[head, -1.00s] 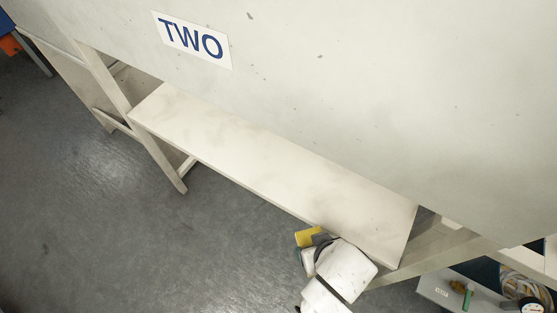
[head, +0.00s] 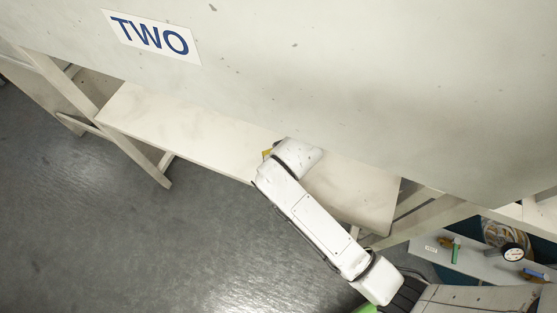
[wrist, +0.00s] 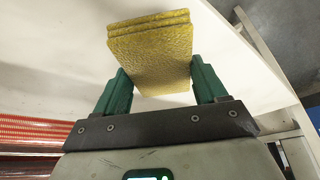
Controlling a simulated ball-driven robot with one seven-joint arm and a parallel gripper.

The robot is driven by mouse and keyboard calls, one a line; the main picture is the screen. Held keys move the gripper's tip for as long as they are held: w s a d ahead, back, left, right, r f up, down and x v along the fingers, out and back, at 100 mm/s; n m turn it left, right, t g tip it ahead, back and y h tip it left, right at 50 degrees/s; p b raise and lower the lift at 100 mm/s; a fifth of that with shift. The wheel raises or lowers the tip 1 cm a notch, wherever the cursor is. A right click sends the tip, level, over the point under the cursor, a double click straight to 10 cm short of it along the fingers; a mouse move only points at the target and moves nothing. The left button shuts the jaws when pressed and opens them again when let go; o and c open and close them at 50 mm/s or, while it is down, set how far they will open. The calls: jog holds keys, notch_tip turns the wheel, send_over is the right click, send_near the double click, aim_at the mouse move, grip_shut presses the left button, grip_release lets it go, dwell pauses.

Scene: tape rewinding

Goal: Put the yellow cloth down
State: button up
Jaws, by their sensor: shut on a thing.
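The yellow cloth (wrist: 150,55) is a folded, textured pad between the two green fingers of my gripper (wrist: 160,70) in the wrist view. The fingers are shut on its sides and it sticks out beyond their tips. In the head view only a small yellow corner of the cloth (head: 267,153) shows beside my white wrist, which hides the fingers. My arm reaches over the front edge of the long white shelf (head: 190,135). I cannot tell whether the cloth touches the shelf.
A large pale panel with a "TWO" sign (head: 151,37) rises behind the shelf. The shelf's left part is bare. A lower bench (head: 485,263) at the right holds a gauge and small tools. Red striped items (wrist: 35,130) show at lower left in the wrist view.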

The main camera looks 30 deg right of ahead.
jog(key=shift+w+d, duration=0.1)
jog(key=shift+w, duration=0.6)
jog(key=shift+f, duration=1.75)
jog(key=shift+f, duration=0.15)
jog(key=o, duration=1)
jog(key=v, duration=0.5)
jog(key=shift+r, duration=0.25)
jog(key=s, duration=0.4)
jog(key=s+a, duration=0.1)
jog(key=s, duration=0.3)
jog(key=s+b, duration=0.1)
jog(key=s, duration=0.2)
jog(key=shift+s+a+f, duration=0.1)
jog(key=shift+s+a, duration=0.3)
